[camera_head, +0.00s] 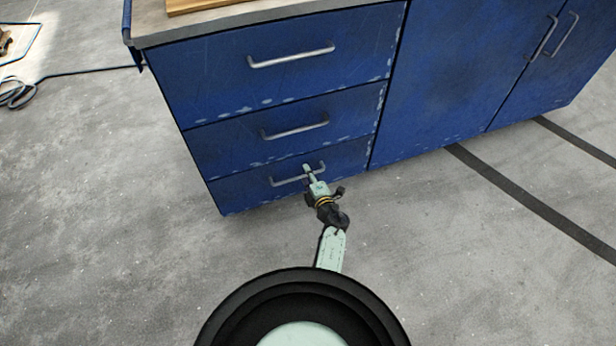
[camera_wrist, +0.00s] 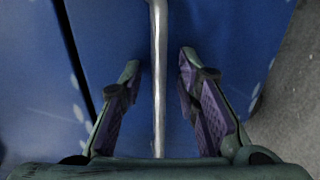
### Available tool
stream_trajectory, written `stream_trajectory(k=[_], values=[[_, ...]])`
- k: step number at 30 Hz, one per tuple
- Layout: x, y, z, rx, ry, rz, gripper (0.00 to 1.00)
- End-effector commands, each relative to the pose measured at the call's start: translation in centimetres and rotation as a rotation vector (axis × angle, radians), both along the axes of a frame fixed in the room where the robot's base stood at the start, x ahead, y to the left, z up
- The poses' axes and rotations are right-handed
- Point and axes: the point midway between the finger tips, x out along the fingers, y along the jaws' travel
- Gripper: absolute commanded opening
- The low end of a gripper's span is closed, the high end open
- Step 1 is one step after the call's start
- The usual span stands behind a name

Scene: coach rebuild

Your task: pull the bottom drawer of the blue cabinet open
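The blue cabinet (camera_head: 240,82) has three stacked drawers on its left side, each with a grey bar handle. The bottom drawer (camera_head: 240,195) is closed, its front level with the drawers above. My gripper (camera_head: 308,170) is at the bottom drawer's handle (camera_head: 287,181), near its middle and right part. In the wrist view the handle (camera_wrist: 159,75) runs lengthwise between the two fingers (camera_wrist: 158,75) of my open gripper. There is a gap on each side, and neither finger appears to touch the bar.
The middle drawer's handle (camera_head: 296,128) is just above my gripper. Cabinet doors (camera_head: 450,80) stand to the right. The concrete floor (camera_head: 130,250) in front is clear. A dark cable (camera_head: 85,72) lies at the left, and black stripes (camera_head: 530,200) mark the floor at right.

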Motion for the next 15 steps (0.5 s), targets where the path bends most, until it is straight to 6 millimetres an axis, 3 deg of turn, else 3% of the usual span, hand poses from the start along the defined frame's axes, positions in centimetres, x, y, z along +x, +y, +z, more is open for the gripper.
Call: stream_trajectory(k=[6,15], values=[[0.03,0.01,0.06,0.0,0.0,0.0,0.3],[0.03,0.0,0.07,0.0,-0.001,0.0,0.1]])
